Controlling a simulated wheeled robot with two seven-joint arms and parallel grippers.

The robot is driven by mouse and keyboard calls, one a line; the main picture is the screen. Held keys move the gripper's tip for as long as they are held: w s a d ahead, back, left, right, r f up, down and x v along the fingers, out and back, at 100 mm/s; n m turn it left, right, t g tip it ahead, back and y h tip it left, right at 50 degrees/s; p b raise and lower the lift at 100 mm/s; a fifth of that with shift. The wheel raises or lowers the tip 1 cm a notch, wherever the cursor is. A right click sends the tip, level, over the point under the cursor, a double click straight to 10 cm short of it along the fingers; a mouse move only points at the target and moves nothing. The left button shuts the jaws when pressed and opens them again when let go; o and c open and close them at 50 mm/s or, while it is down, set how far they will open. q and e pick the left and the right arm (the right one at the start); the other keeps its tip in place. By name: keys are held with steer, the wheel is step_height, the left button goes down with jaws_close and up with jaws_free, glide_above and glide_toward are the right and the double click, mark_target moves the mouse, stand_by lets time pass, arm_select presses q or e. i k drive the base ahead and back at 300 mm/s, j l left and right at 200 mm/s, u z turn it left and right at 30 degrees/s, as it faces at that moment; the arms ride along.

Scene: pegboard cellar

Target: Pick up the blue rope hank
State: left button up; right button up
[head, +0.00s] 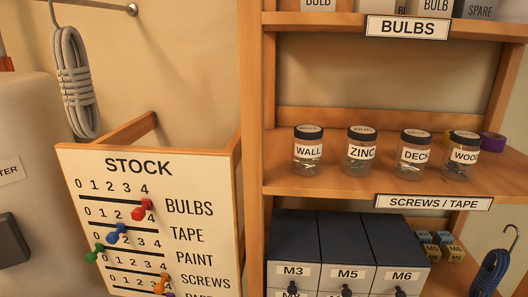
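The blue rope hank (488,272) hangs from a metal hook at the lower right edge of the head view, beside the shelf unit. Its lower part is cut off by the bottom of the frame. Neither of my grippers shows in this view.
A grey rope hank (76,84) hangs from a rail at upper left. A STOCK board (130,190) with coloured pegs stands at left. The wooden shelf (370,185) holds several labelled jars; dark drawers (345,250) and small boxes (436,246) sit below it.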

mark_target(490, 275)
steer(key=z, duration=1.5)
